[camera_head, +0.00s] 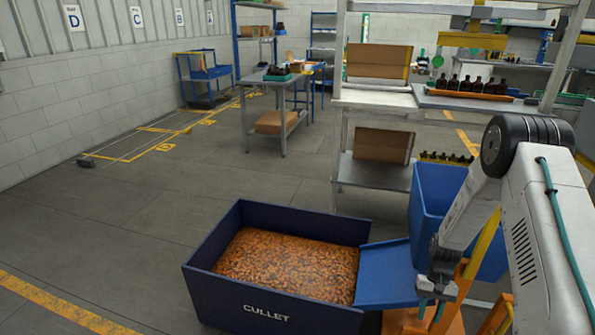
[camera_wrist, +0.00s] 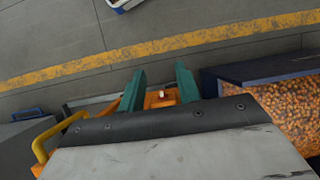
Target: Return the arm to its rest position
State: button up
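My arm comes in at the right of the head view, bent downward. My gripper (camera_head: 431,309) hangs at its end, beside the blue chute and above an orange frame. In the wrist view the two green fingers of my gripper (camera_wrist: 160,76) stand wide apart. Nothing is held between them; an orange part with a small white piece shows behind the gap. Several amber bottles (camera_head: 474,86) stand in a row on the bench shelf at the upper right, far from my gripper.
A dark blue CULLET bin (camera_head: 215,292) full of amber pieces stands at front centre; it also shows in the wrist view (camera_wrist: 262,69). The blue chute (camera_head: 388,274) adjoins it. A blue tub (camera_head: 428,200) stands close to my arm. The floor (camera_head: 110,225) on the left is clear.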

jog(key=s+a+r, duration=0.2)
jog(key=s+r, duration=0.1)
jog(key=r, duration=0.7)
jog(key=s+a+r+n, duration=0.1)
jog(key=s+a+r, duration=0.15)
jog(key=r, duration=0.65)
jog(key=s+a+r, duration=0.2)
jog(key=s+r, duration=0.1)
jog(key=r, duration=0.7)
jog(key=s+a+r+n+t, duration=0.1)
jog(key=s+a+r+t, duration=0.2)
jog(key=s+r, duration=0.6)
jog(key=s+a+r+n+t+h, duration=0.1)
jog(key=s+a+r+t, duration=0.2)
jog(key=s+r, duration=0.6)
jog(key=shift+s+a+h, duration=0.3)
jog(key=shift+s+a, duration=0.15)
jog(key=shift+s, duration=0.35)
